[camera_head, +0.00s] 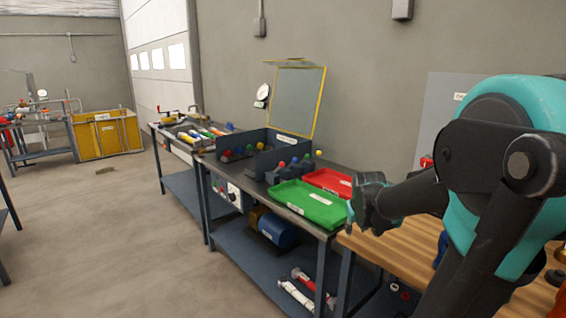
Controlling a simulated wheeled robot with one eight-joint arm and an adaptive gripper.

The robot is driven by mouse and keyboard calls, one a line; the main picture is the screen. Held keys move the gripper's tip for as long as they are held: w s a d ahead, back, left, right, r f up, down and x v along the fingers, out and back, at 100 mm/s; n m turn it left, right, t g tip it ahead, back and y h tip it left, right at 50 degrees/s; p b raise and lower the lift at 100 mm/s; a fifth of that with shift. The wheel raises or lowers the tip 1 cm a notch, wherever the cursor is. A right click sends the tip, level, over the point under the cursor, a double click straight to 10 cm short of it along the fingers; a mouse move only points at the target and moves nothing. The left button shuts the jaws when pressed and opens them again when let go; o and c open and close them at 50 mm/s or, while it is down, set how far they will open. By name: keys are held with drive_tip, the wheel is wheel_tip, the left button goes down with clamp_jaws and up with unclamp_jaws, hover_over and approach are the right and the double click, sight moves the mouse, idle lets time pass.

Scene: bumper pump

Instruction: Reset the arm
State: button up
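My arm, teal and black, fills the right side of the head view. My gripper (352,212) is at its left end, over the seam between the dark workbench and the wooden bench top. It overlaps the right edge of the green tray in the picture. It is seen from the side, so I cannot tell how far its fingers are apart. I see no object held in it.
The green tray (312,205) and red tray (328,181) lie on the dark workbench. Behind them are a dark divided bin (262,160) and a yellow-framed panel (298,100). A wooden bench top (395,243) lies under my arm.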

drive_tip(key=s+a+f+g, duration=0.1)
drive_tip(key=s+a+f, duration=0.1)
drive_tip(key=s+f, duration=0.3)
drive_tip(key=s+a+f+m+y, duration=0.1)
drive_tip(key=s+f, duration=0.5)
drive_tip(key=s, duration=0.7)
drive_tip(key=shift+s+a+g, duration=0.2)
drive_tip(key=shift+a+g, duration=0.2)
drive_tip(key=shift+a, duration=0.5)
